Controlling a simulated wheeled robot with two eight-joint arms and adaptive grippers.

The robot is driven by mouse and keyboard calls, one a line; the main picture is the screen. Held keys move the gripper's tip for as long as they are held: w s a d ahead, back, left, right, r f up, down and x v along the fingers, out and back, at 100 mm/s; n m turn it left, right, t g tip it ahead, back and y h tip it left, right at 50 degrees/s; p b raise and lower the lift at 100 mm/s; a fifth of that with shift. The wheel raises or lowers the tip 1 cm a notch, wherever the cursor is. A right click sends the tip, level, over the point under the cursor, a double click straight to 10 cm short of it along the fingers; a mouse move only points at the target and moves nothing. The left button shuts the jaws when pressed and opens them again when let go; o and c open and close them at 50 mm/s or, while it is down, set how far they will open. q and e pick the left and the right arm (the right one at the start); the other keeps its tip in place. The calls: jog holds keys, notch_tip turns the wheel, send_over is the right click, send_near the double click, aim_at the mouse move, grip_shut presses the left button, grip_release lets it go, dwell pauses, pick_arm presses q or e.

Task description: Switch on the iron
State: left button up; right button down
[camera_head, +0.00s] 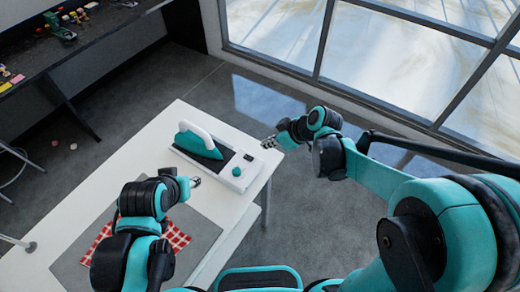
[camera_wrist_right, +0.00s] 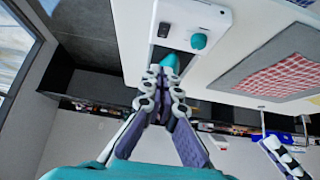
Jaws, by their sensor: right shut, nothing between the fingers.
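The teal iron (camera_head: 203,144) with a white handle rests on a white base station (camera_head: 222,172) on the table. The station has a teal knob (camera_head: 236,171) and a small black switch (camera_head: 248,157) at its right end. In the right wrist view the knob (camera_wrist_right: 199,41) and the black switch (camera_wrist_right: 164,30) show just beyond the fingertips; the iron (camera_wrist_right: 172,63) is partly hidden. My right gripper (camera_head: 269,142) is shut and empty, by the station's switch end; whether it touches is unclear. My left gripper (camera_head: 195,182) is over the table, left of the station; its fingers are too small to judge.
A red-checked cloth (camera_head: 178,238) lies on a grey mat (camera_head: 207,232) on the white table (camera_head: 150,150), near my left arm. A dark workbench (camera_head: 95,35) with small items stands at the back left. Large windows are at the upper right, beyond open floor.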

jog(key=b, duration=0.3)
send_over(252, 159)
jog(key=f, duration=0.4)
jog(key=d+f, duration=0.1)
jog(key=f, duration=0.2)
jog(key=shift+s, duration=0.4)
notch_tip(252, 159, down, 3)
jog(key=shift+w+a+f+b, duration=0.1)
jog(key=shift+f+b, duration=0.1)
jog(key=shift+b, duration=0.15)
jog(key=shift+f, duration=0.45)
jog(key=shift+s+d+f+b, duration=0.2)
jog(key=shift+f+b, duration=0.4)
jog(key=shift+b, duration=0.25)
jog(key=shift+r+p, duration=0.75)
jog(key=shift+r, duration=0.2)
jog(key=shift+r, duration=0.1)
